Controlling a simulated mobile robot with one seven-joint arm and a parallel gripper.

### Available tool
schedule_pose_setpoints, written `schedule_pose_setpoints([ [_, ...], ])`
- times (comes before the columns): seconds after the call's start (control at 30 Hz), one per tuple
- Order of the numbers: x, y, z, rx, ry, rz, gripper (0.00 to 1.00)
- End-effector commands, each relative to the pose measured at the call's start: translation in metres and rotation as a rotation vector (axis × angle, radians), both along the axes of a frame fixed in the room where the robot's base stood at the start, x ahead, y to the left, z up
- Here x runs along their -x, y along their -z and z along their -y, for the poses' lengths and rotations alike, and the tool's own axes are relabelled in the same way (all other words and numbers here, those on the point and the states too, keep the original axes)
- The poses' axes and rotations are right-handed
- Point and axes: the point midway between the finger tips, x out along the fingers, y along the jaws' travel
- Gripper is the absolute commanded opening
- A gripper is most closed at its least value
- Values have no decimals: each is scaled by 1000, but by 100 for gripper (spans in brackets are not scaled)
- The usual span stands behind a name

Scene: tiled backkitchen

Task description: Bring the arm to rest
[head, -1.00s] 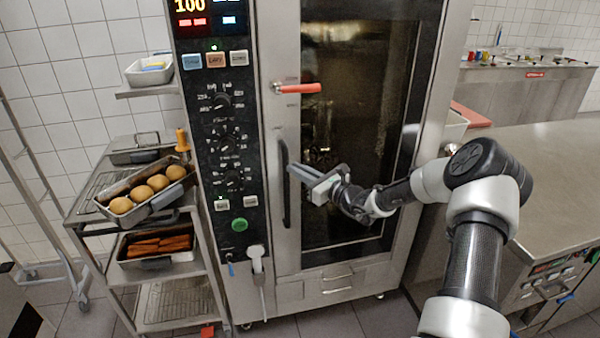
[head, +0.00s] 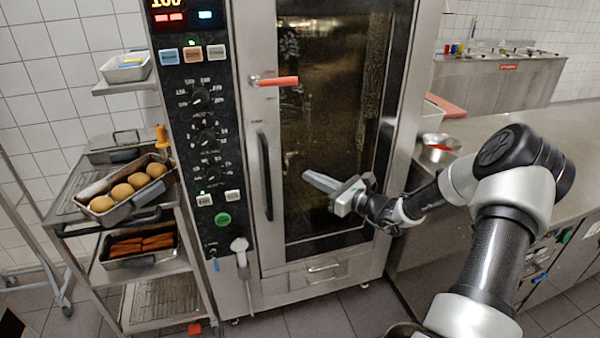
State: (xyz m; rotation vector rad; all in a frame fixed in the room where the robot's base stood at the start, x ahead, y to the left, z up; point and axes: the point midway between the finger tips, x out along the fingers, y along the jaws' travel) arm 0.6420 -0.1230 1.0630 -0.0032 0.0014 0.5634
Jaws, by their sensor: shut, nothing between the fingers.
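My gripper (head: 308,177) is shut and empty. It hangs in front of the dark glass of the oven door (head: 330,125), pointing left. Its fingertips are to the right of the black vertical door handle (head: 265,177), with a gap between them. My arm reaches in from the lower right and bends at the elbow over the counter side. The oven door looks closed. The red-handled latch (head: 277,81) points to the right above the gripper.
A rack (head: 75,215) on the left holds a pan of round buns (head: 128,187) and a pan of orange-brown pieces (head: 142,243). A steel counter (head: 490,130) with a metal bowl (head: 438,147) stands on the right. Floor shows below the oven.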

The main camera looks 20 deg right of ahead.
Motion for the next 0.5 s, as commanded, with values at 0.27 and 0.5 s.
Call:
schedule_pose_setpoints([
  [0.27,10,-11,-25,88,-83,9,0],
  [0.5,78,-45,-150,646,-559,93,0],
])
